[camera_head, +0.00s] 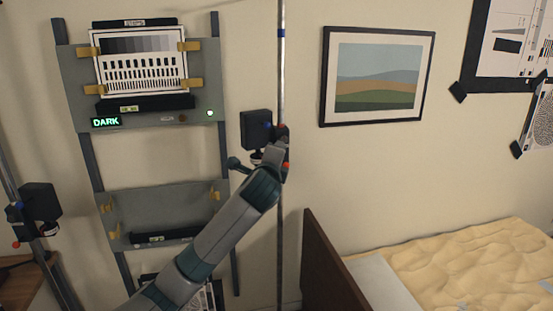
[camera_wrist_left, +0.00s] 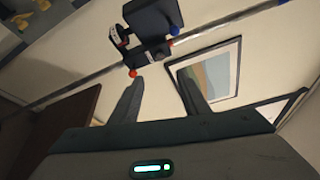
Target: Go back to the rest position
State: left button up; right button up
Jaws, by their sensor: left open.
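My left arm (camera_head: 215,230) reaches up from the bottom of the head view to a vertical metal pole (camera_head: 281,70). My left gripper (camera_wrist_left: 160,78) is open in the left wrist view, its two dark fingers apart with nothing between them. A black box-shaped device (camera_head: 256,128) with a red and a blue knob is clamped to the pole. In the left wrist view the device (camera_wrist_left: 152,22) lies just beyond the fingertips, apart from them in the picture. In the head view my wrist partly covers the clamp, and the fingers are hard to make out. My right gripper is not in view.
A grey rack (camera_head: 70,85) on the left holds a test chart (camera_head: 140,60) above a "DARK" display (camera_head: 105,122). A second pole with a black device (camera_head: 40,202) stands far left. A framed picture (camera_head: 376,77) hangs right, above a bed (camera_head: 470,265) with a brown headboard (camera_head: 325,265).

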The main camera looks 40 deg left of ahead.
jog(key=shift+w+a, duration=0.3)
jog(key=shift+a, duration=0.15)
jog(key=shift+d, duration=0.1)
